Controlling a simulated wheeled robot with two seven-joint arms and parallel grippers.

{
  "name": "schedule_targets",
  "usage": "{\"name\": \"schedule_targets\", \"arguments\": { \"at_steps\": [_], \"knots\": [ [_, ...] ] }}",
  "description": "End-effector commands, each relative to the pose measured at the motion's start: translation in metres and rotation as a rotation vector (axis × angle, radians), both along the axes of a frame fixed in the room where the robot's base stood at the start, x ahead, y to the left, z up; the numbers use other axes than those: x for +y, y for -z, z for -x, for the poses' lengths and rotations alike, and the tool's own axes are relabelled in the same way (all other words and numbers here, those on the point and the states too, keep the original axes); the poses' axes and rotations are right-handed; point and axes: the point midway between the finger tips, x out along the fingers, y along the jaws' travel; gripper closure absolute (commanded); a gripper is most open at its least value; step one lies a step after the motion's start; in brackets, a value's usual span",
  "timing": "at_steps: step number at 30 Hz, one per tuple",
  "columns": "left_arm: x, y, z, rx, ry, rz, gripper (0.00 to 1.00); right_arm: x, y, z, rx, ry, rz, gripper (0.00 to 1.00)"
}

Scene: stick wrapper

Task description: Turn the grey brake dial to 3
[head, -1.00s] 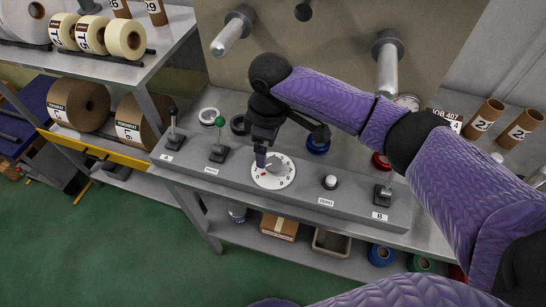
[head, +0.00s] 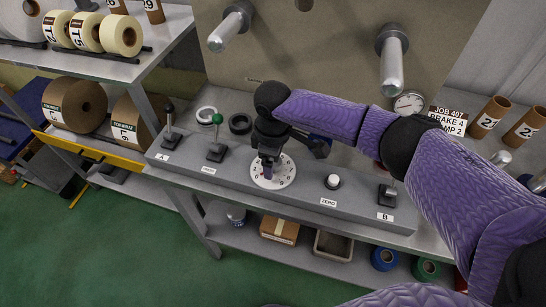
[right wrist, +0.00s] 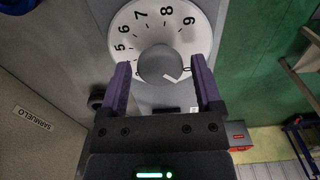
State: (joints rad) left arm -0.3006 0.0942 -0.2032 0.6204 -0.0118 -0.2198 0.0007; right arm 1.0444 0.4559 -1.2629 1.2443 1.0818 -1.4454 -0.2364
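The brake dial is a round white plate (head: 286,172) with numbers, set in a grey control panel. In the right wrist view, its grey knob (right wrist: 160,64) carries a short white mark at the lower right. Small gaps seem to show between fingers and knob. My left gripper is out of view.
A green-knobbed lever (head: 216,135) and a black lever (head: 170,125) stand left of the dial. A white button (head: 333,182) and lever B (head: 389,190) stand to its right. A card (head: 447,121) behind reads JOB 407, BRAKE 4.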

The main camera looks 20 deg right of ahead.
Motion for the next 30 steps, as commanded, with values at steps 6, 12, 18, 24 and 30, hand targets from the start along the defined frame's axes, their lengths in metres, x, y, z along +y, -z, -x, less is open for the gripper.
{"name": "schedule_targets", "arguments": {
  "at_steps": [6,12,18,24,30],
  "knots": [
    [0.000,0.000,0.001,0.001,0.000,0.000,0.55,0.000,0.000,0.000,0.000,0.000,0.000,0.66],
    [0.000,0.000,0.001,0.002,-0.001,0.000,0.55,0.000,0.000,0.000,0.000,0.000,0.000,0.98],
    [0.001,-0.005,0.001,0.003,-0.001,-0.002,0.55,0.000,-0.001,0.000,0.001,0.026,0.001,0.98],
    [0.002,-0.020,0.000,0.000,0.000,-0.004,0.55,0.000,-0.004,0.001,0.003,0.125,-0.001,0.98],
    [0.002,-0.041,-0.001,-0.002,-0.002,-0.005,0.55,0.000,-0.005,0.001,0.004,0.296,0.000,0.98]
  ]
}}
